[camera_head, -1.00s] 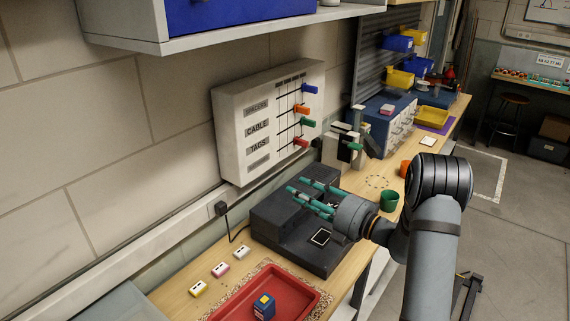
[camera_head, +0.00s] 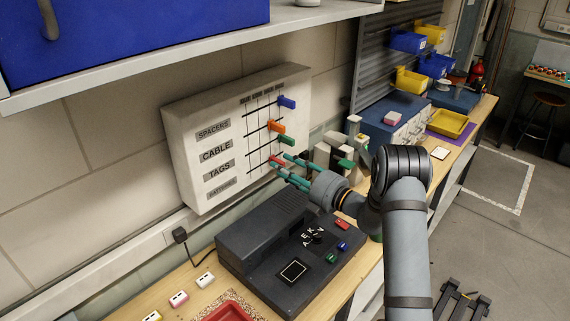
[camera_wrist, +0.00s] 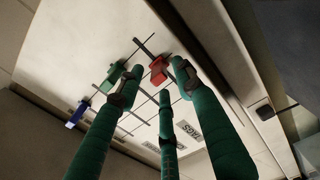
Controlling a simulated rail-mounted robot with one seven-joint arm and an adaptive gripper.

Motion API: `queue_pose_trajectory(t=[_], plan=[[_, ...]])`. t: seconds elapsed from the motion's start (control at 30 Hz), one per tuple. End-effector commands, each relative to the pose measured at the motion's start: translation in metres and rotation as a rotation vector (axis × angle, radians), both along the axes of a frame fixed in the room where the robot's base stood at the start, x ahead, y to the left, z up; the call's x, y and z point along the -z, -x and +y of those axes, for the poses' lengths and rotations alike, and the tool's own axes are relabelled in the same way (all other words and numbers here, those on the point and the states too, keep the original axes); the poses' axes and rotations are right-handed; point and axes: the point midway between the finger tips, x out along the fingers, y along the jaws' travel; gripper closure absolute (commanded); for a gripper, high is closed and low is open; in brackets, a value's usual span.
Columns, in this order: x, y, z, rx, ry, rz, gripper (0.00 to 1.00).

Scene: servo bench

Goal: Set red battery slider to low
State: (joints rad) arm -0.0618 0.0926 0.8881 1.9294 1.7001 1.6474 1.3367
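A pale wall board (camera_head: 187,150) carries horizontal slots with sliders. The red slider (camera_head: 275,161) is on the lowest row, right of the bottom label, which is too small to read surely. It stands toward the right part of its slot, partly hidden by my fingers in the head view. My gripper (camera_head: 281,166) has its green fingers at the red slider. In the wrist view the red slider (camera_wrist: 158,70) shows between the spread fingertips of my gripper (camera_wrist: 156,78). The gripper is open; I cannot tell whether a finger touches the slider.
Blue (camera_head: 287,102), orange (camera_head: 276,126) and green (camera_head: 287,140) sliders stick out on the rows above. The green one (camera_wrist: 106,79) is close to a finger in the wrist view. A dark machine (camera_head: 262,245) stands below. A shelf (camera_head: 180,48) overhangs the board.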

Motion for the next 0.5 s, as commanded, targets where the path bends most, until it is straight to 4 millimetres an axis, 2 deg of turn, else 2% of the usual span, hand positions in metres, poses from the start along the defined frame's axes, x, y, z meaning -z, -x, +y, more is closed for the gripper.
queue_pose_trajectory(t=[0.3, 0.5], plan=[[0.0004, -0.0018, 0.0021, 0.001, 0.0, 0.0, 0.65], [0.0003, -0.0017, 0.002, 0.0, 0.0, 0.0, 0.76]])
